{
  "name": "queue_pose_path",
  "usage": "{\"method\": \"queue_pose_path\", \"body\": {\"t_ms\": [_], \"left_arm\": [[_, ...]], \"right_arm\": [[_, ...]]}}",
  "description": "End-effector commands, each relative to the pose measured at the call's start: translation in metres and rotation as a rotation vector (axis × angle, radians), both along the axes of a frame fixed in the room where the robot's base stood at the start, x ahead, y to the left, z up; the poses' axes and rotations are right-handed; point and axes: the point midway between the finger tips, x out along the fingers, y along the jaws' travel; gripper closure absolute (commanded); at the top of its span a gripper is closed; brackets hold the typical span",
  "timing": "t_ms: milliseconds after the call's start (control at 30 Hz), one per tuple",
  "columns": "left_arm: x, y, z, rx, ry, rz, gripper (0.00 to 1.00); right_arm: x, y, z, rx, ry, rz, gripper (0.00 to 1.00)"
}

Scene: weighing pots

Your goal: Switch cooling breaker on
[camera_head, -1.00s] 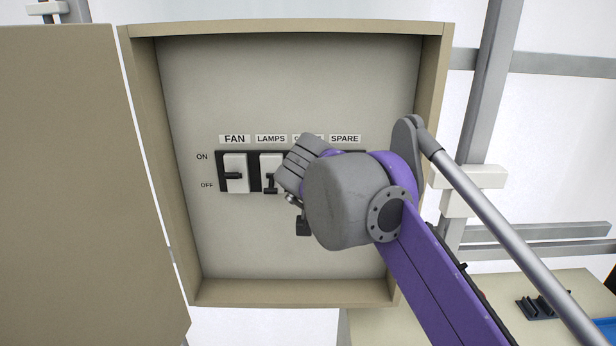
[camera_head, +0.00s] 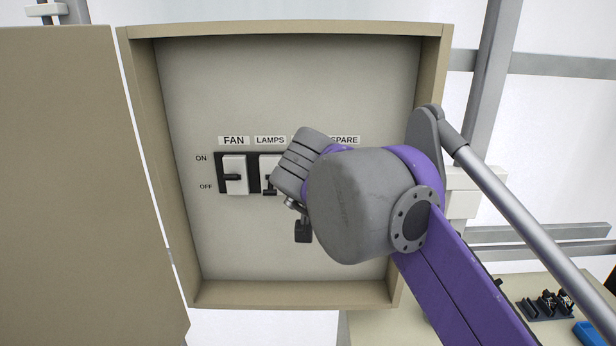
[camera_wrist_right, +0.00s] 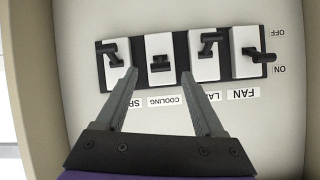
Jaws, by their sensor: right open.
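The cooling breaker (camera_wrist_right: 160,60) is a white switch with a black lever, between the spare breaker (camera_wrist_right: 112,55) and the lamps breaker (camera_wrist_right: 206,52) in the right wrist view, which shows the panel upside down. Its COOLING label (camera_wrist_right: 165,100) lies between my fingers. The lever seems to point towards the camera; I cannot tell its on or off position. My right gripper (camera_wrist_right: 160,73) is open, its fingertips on either side of the cooling breaker's label side, with nothing between them. In the head view my right wrist hides the cooling breaker. My left gripper is out of view.
The fan breaker (camera_head: 234,174) is at the left of the row in the head view. The beige box's walls (camera_head: 160,170) surround the panel, and its door (camera_head: 70,180) stands open at left. A table with small black parts (camera_head: 545,304) is at lower right.

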Motion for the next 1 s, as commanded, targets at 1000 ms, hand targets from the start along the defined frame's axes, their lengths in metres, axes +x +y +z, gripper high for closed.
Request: {"method": "queue_pose_path", "body": {"t_ms": [1000], "left_arm": [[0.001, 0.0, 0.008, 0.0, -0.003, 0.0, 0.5]], "right_arm": [[-0.039, -0.01, 0.043, 0.045, -0.197, 0.043, 0.3]]}}
